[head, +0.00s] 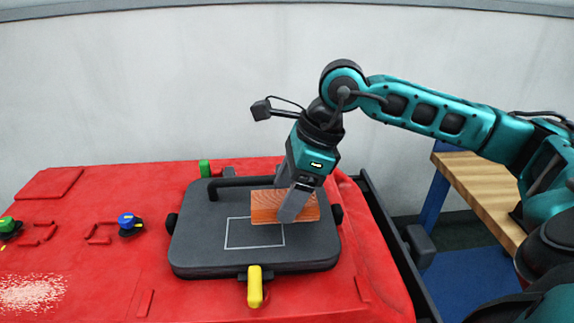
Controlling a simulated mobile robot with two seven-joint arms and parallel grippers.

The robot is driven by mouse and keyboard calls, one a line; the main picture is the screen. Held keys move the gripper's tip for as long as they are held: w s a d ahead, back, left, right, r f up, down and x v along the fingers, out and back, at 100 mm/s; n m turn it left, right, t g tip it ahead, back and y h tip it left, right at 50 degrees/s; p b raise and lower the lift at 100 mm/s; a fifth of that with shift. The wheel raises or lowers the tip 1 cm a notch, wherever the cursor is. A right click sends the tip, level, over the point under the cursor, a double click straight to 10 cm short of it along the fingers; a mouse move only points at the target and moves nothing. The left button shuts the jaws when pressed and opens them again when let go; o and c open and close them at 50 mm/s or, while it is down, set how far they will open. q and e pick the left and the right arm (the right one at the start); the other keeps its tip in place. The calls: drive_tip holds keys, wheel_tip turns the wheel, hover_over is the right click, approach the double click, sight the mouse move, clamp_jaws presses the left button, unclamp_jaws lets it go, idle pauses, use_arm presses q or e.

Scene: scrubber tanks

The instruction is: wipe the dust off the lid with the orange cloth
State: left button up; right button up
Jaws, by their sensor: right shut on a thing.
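The dark grey lid (200,245) lies on top of the red machine, with a thin white rectangle outlined on its surface. The orange cloth (265,205) is a block-shaped orange piece on the lid, over the upper right part of the outline. My right gripper (292,212) points down from above and is shut on the orange cloth, its fingers covering part of it. No dust shows clearly inside the visible part of the outline; the area under the cloth is hidden. My left gripper is not in view.
The red machine (100,270) carries a yellow latch (255,287) at the lid's front, a green one (205,168) behind, and a blue knob (127,221) to the left. A pale speckled patch (30,292) lies front left. A wooden-topped bench (485,190) stands right.

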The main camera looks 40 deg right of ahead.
drive_tip(key=shift+r+p, duration=0.95)
drive_tip(key=shift+r, duration=0.9)
